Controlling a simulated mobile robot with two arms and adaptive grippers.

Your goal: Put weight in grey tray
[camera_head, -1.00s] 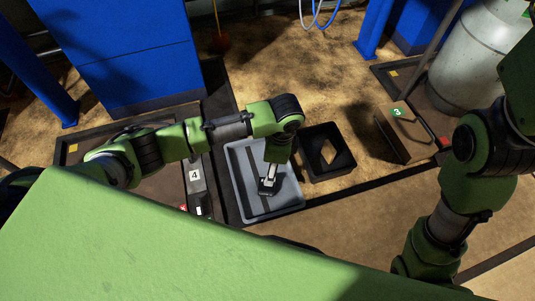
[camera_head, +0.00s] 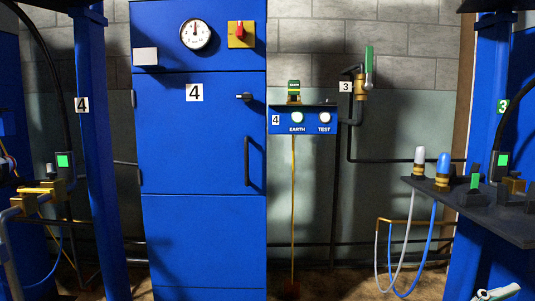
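Neither the grey tray nor a weight is in view now, as the head camera faces the wall and cabinet.
A tall blue cabinet (camera_head: 203,240) marked 4 stands left of centre, with a gauge (camera_head: 196,35) and red switch (camera_head: 240,31). A blue EARTH/TEST box (camera_head: 302,121) is right of it. A dark shelf (camera_head: 490,218) with capped fittings juts in at right. Blue posts (camera_head: 98,150) flank the cabinet.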

